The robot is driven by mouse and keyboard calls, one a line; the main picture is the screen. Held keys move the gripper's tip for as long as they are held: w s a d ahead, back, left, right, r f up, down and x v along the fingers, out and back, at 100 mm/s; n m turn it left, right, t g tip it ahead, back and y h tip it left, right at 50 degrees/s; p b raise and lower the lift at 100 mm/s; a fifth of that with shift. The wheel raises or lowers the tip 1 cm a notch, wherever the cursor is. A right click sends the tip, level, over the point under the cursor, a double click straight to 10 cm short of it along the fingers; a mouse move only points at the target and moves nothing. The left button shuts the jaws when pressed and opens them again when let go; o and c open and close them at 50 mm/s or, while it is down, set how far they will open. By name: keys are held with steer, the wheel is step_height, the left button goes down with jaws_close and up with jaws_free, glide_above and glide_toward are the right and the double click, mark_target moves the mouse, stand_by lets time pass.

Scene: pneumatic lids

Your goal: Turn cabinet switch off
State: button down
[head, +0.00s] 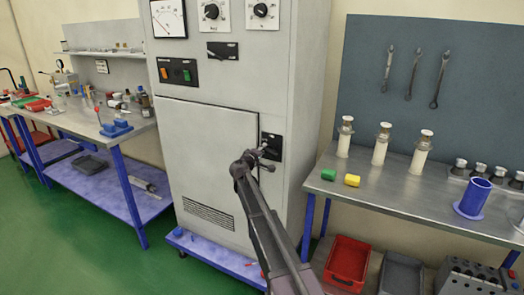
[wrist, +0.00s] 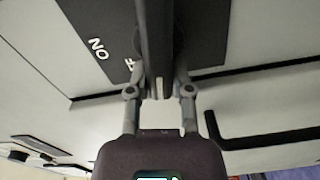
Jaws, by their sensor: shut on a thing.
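The grey cabinet (head: 205,150) stands in the middle of the head view. A black switch plate (head: 275,141) sits on its front at the right, beside the door's edge. My gripper (head: 258,156) is at this plate and partly hides it. In the wrist view, the black plate (wrist: 205,40) carries white lettering, with "ON" upside down and part of another word. A long dark switch handle (wrist: 155,35) crosses the plate, and my gripper (wrist: 160,88) is shut on its near end. The rest of the second word is hidden behind the handle and fingers.
Another black switch (head: 222,51) and a panel with orange and green buttons (head: 178,72) are higher on the cabinet. A metal table (head: 400,190) stands close on the right, and a workbench (head: 90,125) on the left. Green floor is clear at lower left.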

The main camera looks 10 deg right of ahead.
steer(key=shift+w+f+n, duration=0.15)
steer(key=shift+f+n, duration=0.05)
steer(key=shift+n, duration=1)
steer(key=c, duration=0.5)
jaws_free()
steer(key=shift+f, duration=0.1)
steer(key=shift+s+a, duration=0.25)
steer(key=shift+s, duration=0.25)
steer(key=v, duration=1.1)
